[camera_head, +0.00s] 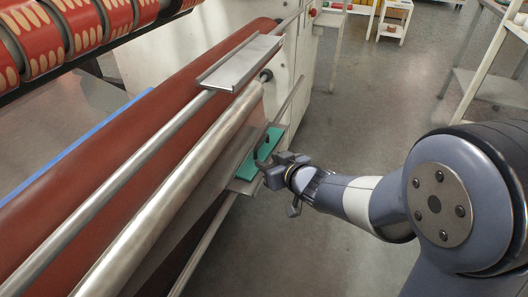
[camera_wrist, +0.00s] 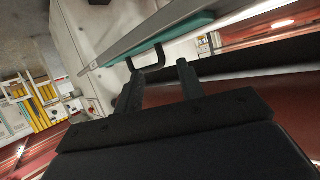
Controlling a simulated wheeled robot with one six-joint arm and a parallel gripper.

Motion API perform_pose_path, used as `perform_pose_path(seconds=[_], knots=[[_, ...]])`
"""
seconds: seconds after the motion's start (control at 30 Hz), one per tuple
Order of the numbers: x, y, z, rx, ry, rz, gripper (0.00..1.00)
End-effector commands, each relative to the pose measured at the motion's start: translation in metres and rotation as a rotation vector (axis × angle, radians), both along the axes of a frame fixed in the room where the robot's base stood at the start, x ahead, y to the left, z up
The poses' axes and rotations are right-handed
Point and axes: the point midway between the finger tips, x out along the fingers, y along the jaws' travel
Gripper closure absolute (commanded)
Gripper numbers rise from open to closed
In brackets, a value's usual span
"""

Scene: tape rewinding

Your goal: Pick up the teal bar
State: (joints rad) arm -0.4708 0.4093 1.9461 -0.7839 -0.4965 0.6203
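The teal bar (camera_head: 247,166) lies lengthwise on a grey metal tray (camera_head: 240,187) on the side of the machine. It has a dark handle (camera_head: 263,149) on top. In the wrist view the bar (camera_wrist: 180,33) appears at the top, with its dark handle (camera_wrist: 159,55) reaching toward my fingertips. My gripper (camera_head: 268,169) is at the right side of the bar, close to the handle, and partly covers the bar. In the wrist view my gripper (camera_wrist: 160,72) is open, its fingers apart with nothing clearly between them. Contact with the handle cannot be told.
An empty metal tray (camera_head: 241,64) sits above and behind, near the machine's end. Long metal rollers (camera_head: 170,205) and a dark red roll (camera_head: 130,145) run to the left of the bar. The floor (camera_head: 345,110) is clear to the right. White shelves (camera_head: 396,18) stand at the back.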

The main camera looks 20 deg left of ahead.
Motion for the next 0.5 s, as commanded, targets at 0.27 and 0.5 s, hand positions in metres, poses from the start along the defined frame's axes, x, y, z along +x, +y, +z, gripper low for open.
perform_pose_path(seconds=[0.27, 0.5], knots=[[0.016, 0.023, -0.016, 0.001, -0.001, 0.002, 0.63], [0.031, 0.039, -0.020, 0.001, -0.001, 0.000, 0.63]])
